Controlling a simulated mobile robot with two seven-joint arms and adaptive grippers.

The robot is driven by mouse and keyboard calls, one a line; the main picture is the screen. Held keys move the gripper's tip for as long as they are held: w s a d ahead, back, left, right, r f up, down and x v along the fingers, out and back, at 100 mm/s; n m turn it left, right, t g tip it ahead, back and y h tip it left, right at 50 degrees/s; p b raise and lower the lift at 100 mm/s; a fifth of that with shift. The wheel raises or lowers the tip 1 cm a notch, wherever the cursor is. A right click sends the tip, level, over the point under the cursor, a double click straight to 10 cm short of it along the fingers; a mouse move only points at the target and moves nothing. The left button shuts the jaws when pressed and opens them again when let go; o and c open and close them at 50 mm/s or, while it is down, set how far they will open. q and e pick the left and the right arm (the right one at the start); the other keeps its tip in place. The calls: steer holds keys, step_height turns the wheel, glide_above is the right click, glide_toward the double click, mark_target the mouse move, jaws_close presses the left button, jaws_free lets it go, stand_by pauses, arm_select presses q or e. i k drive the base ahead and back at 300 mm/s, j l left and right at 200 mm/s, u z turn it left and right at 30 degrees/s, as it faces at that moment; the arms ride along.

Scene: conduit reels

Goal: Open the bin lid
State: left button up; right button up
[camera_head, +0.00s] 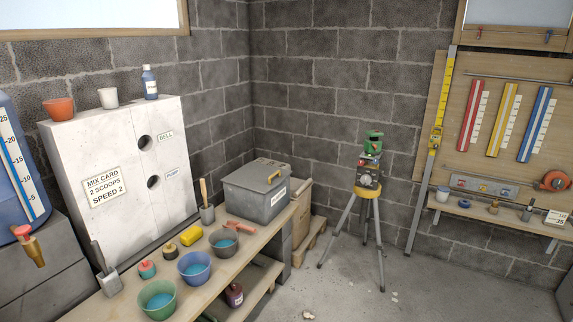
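A grey bin (246,202) stands at the far end of the wooden bench, near the room corner. Its grey lid (250,178) lies shut on top. The inside of the bin is hidden. Neither of my grippers shows in this view.
On the bench (215,262) in front of the bin are a red-handled tool (240,226), a yellow sponge (191,236) and bowls of blue liquid (195,267). A tripod (370,195) stands right of the bin. Floor between it and the bench is mostly clear.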

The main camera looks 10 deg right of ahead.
mark_target(254, 177)
steer(key=i+z, duration=0.5)
steer(key=i, duration=1.1)
